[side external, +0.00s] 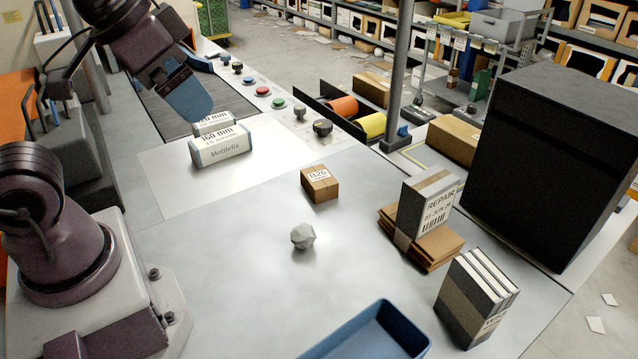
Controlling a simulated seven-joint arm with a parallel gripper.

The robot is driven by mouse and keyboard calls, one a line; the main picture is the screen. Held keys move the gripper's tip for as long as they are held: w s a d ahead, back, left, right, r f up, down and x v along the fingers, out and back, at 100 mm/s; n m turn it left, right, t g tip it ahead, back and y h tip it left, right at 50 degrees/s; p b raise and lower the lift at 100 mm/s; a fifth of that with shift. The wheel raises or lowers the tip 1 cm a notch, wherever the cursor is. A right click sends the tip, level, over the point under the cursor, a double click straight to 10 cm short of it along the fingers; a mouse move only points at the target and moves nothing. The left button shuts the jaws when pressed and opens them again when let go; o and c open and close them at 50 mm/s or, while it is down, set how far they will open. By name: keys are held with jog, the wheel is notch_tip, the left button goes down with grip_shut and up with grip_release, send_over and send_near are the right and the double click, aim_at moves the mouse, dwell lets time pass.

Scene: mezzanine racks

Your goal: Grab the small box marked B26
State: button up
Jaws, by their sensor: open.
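The small cardboard box marked B26 (319,189) sits upright on the grey work table, near the middle of the side external view. Its white label faces up, and nothing touches it. My gripper (190,100) is in the upper left, raised above the table and well to the left of and behind the box. Its blue finger points down. The gripper is open, and no object shows in it. The gap between the fingers is hidden from this side.
Mottlefix packs (221,148) stand beneath my gripper. A grey faceted lump (303,237) lies in front of the box. To its right are a REPAIR box (425,205) on brown envelopes, bound booklets (470,300) and a black cabinet (550,160). A blue tray (411,338) is at the front.

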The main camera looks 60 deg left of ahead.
jog(key=w+a+f+m+g+y, duration=0.1)
jog(key=w+f+m+g+y, duration=0.3)
jog(key=w, duration=0.4)
jog(key=w+f+m+g+y, duration=0.1)
jog(key=w+f+m+y, duration=0.1)
jog(key=w+f+m, duration=0.55)
jog(key=m+t+y, duration=0.1)
jog(key=m+y, duration=0.6)
jog(key=m, duration=0.1)
send_near(328, 188)
jog(key=shift+s+r, duration=0.1)
jog(key=shift+s, duration=0.5)
jog(key=shift+f+t, duration=0.3)
jog(key=shift+t, duration=0.1)
jog(key=x, duration=0.8)
jog(key=shift+r, duration=0.15)
jog(key=x, duration=0.5)
jog(key=shift+w, duration=0.25)
jog(key=shift+c, duration=0.2)
